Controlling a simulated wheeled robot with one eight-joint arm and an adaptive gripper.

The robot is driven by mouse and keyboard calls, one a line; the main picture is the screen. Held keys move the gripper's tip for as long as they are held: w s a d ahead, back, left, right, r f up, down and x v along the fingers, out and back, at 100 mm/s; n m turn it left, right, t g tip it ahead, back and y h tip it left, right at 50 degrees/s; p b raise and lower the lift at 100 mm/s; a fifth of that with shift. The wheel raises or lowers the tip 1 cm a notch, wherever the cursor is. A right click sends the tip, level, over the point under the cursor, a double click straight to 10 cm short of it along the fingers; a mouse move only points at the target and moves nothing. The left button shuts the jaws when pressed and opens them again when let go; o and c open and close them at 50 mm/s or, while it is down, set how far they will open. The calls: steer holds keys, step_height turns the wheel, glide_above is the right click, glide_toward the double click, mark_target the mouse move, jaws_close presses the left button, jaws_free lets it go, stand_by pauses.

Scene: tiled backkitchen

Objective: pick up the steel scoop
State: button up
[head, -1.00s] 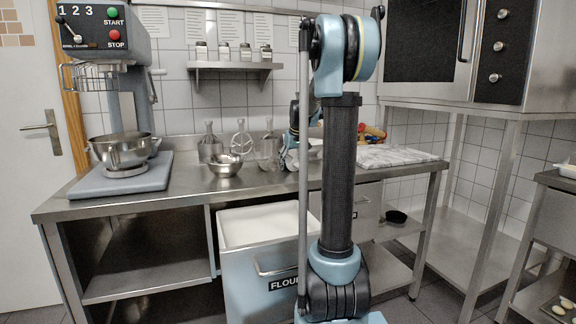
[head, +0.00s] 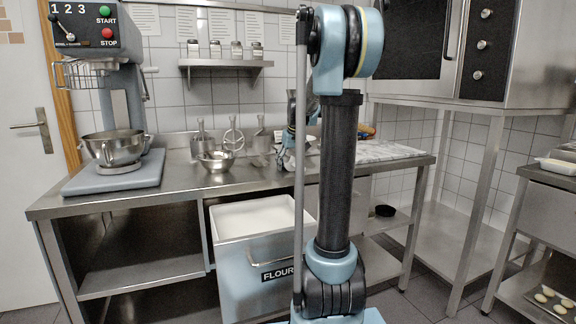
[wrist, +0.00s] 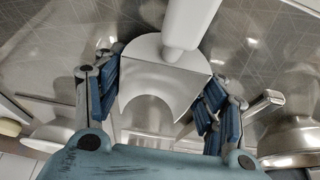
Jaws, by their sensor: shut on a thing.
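The steel scoop (wrist: 158,88) is in the middle of the wrist view, a pale grey curved body with a light, rounded handle (wrist: 187,22) running to the top edge. My gripper (wrist: 160,100) has its blue-padded fingers on both sides of the scoop's body and is shut on it. Bright steel shows around and below it; how far the scoop is above the counter I cannot tell. In the head view my gripper (head: 284,162) is low over the counter, left of my arm column, and I cannot make out the scoop there.
The steel counter (head: 120,205) carries a mixer with a bowl (head: 115,148) at left and a small steel bowl (head: 216,162). Utensils (head: 233,136) stand behind, near the wall. A marble slab (head: 385,151) lies at right. The flour bin (head: 240,255) is below.

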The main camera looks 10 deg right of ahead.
steer(key=shift+a, duration=0.1)
steer(key=o, duration=1.2)
steer(key=shift+c, duration=0.2)
steer(key=a+v, duration=0.1)
steer(key=v, duration=1)
steer(key=shift+d+r, duration=0.4)
steer(key=shift+d, duration=0.1)
